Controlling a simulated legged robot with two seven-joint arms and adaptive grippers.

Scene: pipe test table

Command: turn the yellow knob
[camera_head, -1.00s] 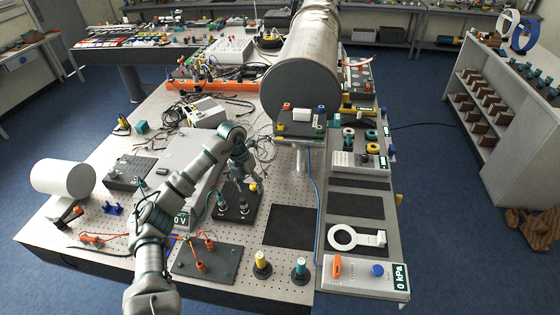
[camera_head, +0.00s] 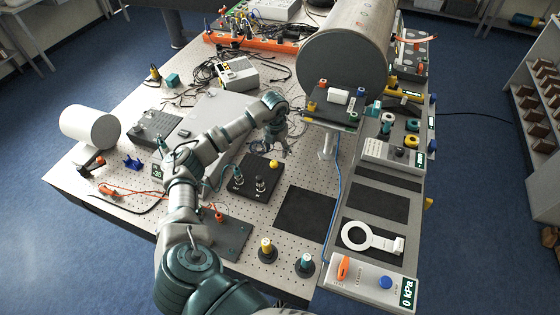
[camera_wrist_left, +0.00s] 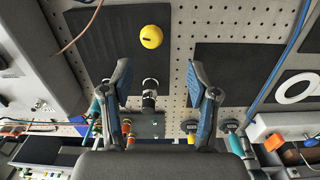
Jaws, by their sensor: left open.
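The yellow knob (camera_head: 274,164) is a small round knob on the far right corner of a black plate (camera_head: 262,193) on the perforated table. It also shows in the left wrist view (camera_wrist_left: 151,37), with a small dark mark on it. My left gripper (camera_head: 280,145) is just behind the knob in the head view. In the wrist view its two fingers (camera_wrist_left: 158,75) are spread wide and empty. The knob lies beyond the fingertips, slightly left of the middle between them, and is not touched. My right gripper is not in view.
Dark metal fittings (camera_head: 260,184) stand on the same black plate. A large grey cylinder (camera_head: 340,55) and a raised block stand (camera_head: 333,105) are behind and to the right. A bare black mat (camera_head: 305,213) lies right of the plate. Two capped posts (camera_head: 266,250) stand in front.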

